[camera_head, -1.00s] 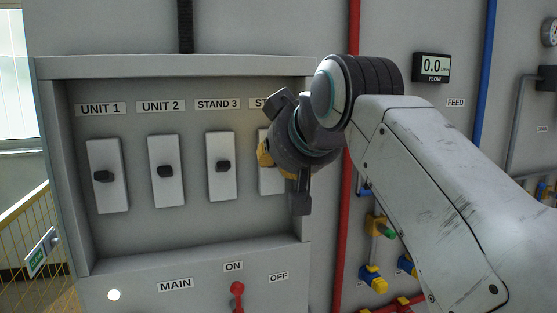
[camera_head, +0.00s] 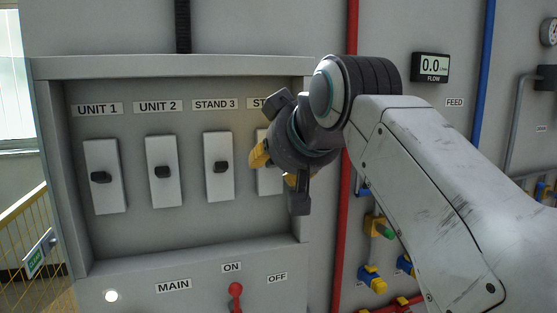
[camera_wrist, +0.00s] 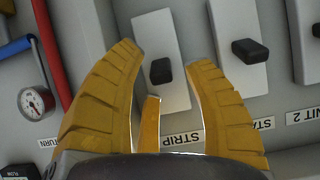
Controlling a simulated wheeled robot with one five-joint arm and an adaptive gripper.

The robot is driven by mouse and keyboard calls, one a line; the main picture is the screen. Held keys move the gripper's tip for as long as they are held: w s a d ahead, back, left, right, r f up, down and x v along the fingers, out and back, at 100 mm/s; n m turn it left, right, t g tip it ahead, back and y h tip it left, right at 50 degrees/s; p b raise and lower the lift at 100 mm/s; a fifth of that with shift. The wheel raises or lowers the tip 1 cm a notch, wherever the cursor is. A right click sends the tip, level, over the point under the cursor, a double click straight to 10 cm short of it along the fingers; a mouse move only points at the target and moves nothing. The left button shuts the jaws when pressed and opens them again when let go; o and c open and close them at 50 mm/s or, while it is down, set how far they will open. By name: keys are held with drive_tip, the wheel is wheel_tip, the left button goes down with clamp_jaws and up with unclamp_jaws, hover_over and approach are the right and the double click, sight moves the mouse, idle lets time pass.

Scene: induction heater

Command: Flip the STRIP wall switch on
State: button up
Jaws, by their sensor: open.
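The STRIP switch is a white plate with a dark toggle (camera_wrist: 161,70). In the wrist view it stands between the yellow fingers of my gripper (camera_wrist: 166,62), with the STRIP label (camera_wrist: 183,138) upside down beneath it. In the head view a sliver of the switch's white plate (camera_head: 264,182) shows, and my gripper (camera_head: 273,168) hides its toggle and most of its label. My gripper is open in front of the plate and holds nothing. I cannot tell whether a finger touches the toggle.
The STAND 3 switch (camera_head: 220,167) is just left of my gripper. UNIT 2 (camera_head: 164,172) and UNIT 1 (camera_head: 104,177) switches stand further left. The panel's frame edge and a red pipe (camera_head: 350,230) are close on the right. A red MAIN lever (camera_head: 236,290) is below.

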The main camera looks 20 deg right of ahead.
drive_tip(key=v, duration=1.2)
idle(0.3)
drive_tip(key=w+f+g, duration=0.2)
drive_tip(key=f, duration=0.8)
drive_tip(key=w+f+g, duration=0.1)
drive_tip(key=w+f, duration=0.1)
drive_tip(key=f, duration=0.7)
drive_tip(key=s+f+g+b, duration=0.2)
drive_tip(key=s+f, duration=0.5)
drive_tip(key=f, duration=0.6)
drive_tip(key=s+f+g+b, duration=0.2)
drive_tip(key=s+f, duration=0.6)
drive_tip(key=f, duration=0.5)
drive_tip(key=shift+s+f+g+b, duration=0.2)
drive_tip(key=shift+g+b, duration=0.1)
drive_tip(key=shift+b, duration=0.1)
